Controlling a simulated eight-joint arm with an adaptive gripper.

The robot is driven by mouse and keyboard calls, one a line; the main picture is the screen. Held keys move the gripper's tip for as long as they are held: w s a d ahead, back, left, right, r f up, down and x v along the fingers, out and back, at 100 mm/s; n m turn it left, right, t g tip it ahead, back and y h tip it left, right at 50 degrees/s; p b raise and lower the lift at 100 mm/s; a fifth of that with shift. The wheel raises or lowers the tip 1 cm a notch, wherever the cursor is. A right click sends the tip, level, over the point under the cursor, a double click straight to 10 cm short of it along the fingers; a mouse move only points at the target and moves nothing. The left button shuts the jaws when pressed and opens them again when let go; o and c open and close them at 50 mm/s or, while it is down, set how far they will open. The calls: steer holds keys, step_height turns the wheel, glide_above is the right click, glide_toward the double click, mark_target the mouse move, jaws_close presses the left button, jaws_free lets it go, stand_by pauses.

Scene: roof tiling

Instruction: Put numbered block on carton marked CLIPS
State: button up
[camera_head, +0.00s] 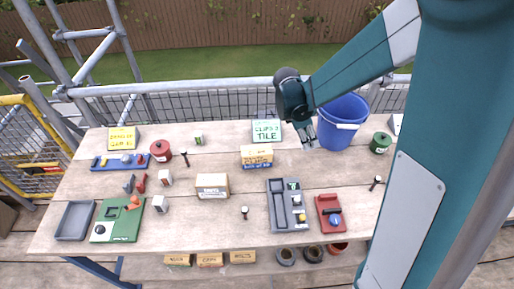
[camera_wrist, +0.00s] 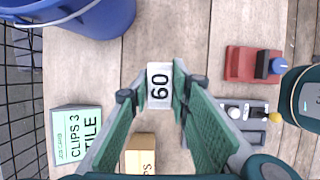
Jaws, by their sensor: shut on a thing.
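My gripper (camera_wrist: 158,88) is shut on a white numbered block (camera_wrist: 160,78) with the digits 60, seen between its fingers in the wrist view. In the head view my gripper (camera_head: 307,136) hangs over the back of the table, left of the blue bucket; the block cannot be made out there. A tan carton (camera_head: 257,151) with dark lettering stands left of and nearer than the gripper, with blue at its base. It shows partly behind a finger in the wrist view (camera_wrist: 142,150), its lettering cut off. Another lettered carton (camera_head: 212,186) stands further forward; its word is too small to read.
A card reading CLIPS 3 TILE (camera_head: 267,131) stands at the back beside the blue bucket (camera_head: 343,121). Several cartons (camera_head: 210,259) sit on a lower shelf.

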steer(key=w+a+r+n+p, duration=0.1)
steer(key=a+r+n+p, duration=0.1)
steer(key=a, duration=0.8)
steer(key=w+a+r+n+t+p, duration=0.1)
steer(key=a+r, duration=0.3)
steer(key=a, duration=0.6)
steer(key=shift+w+a+r+n+t+p, duration=0.25)
steer(key=shift+w+n+p, duration=0.3)
steer(key=shift+p, duration=0.35)
glide_above(260, 148)
steer(key=a, duration=0.2)
steer(key=shift+s+d+f, duration=0.1)
steer(key=shift+s+f, duration=0.1)
steer(key=shift+f, duration=1.25)
steer(key=shift+s+d+f, duration=0.1)
steer(key=shift+s+f, duration=0.1)
steer(key=shift+f, duration=1.2)
steer(key=shift+f, duration=2.1)
steer(key=shift+f, duration=0.1)
